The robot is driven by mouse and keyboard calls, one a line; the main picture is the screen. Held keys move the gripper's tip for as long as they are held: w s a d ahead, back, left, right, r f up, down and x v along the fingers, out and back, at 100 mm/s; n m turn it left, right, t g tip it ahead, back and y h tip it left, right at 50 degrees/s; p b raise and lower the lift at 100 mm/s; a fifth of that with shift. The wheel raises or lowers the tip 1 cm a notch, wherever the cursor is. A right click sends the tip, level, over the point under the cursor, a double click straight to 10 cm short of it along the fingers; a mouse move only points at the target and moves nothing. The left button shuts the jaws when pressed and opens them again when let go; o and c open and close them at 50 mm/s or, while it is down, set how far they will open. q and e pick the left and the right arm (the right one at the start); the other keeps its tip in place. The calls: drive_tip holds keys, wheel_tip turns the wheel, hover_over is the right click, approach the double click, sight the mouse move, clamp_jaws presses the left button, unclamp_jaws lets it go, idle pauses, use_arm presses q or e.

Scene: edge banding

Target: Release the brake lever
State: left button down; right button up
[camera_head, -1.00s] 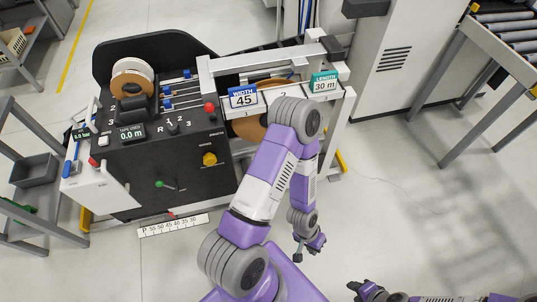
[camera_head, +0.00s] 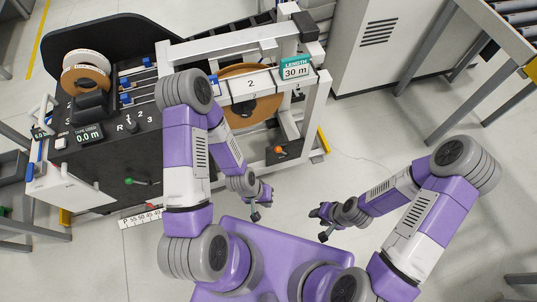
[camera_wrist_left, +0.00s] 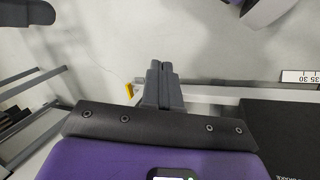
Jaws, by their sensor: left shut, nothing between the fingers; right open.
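Which part is the brake lever is not marked. A green-knobbed lever (camera_head: 130,181) sits low on the machine's dark front panel. An orange knob (camera_head: 279,150) sits on the light frame below the large brown roll (camera_head: 262,110). My left gripper (camera_head: 256,215) is shut and empty, in front of the machine and apart from both knobs. Its dark closed fingers also show in the left wrist view (camera_wrist_left: 161,82), touching nothing. My right gripper (camera_head: 324,236) is open and empty over the floor, to the right of the left one. My left arm hides part of the front panel.
The machine carries a "LENGTH 30 m" sign (camera_head: 296,69) and a "0.0 m" display (camera_head: 88,136). A scale strip (camera_head: 139,217) lies near its foot. A grey cabinet (camera_head: 385,45) and roller conveyor (camera_head: 510,60) stand at the right. The floor between is clear.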

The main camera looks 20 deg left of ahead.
use_arm(q)
drive_tip(key=w+a+f+n+g+h, duration=0.1)
drive_tip(key=w+f+n+h, duration=0.3)
drive_tip(key=f+n, duration=0.9)
drive_tip(key=w+a+f+n+t+y+b, duration=0.1)
drive_tip(key=w+a+f+n+t, duration=0.4)
drive_tip(key=w+a+n+t, duration=0.6)
drive_tip(key=w+a+n, duration=0.1)
drive_tip(key=n, duration=0.3)
drive_tip(key=shift+w+a+n+b, duration=0.15)
drive_tip(key=shift+w+n+b, duration=0.15)
drive_tip(key=shift+w, duration=0.05)
drive_tip(key=r+b+x, duration=0.1)
drive_tip(key=b+x, duration=0.1)
drive_tip(key=x, duration=0.4)
drive_tip(key=w+r+b+x, duration=0.1)
drive_tip(key=b+x, duration=0.1)
drive_tip(key=x, duration=0.4)
drive_tip(key=shift+w+d+r, duration=0.2)
drive_tip(key=shift+w+d, duration=0.2)
drive_tip(key=shift+w, duration=0.1)
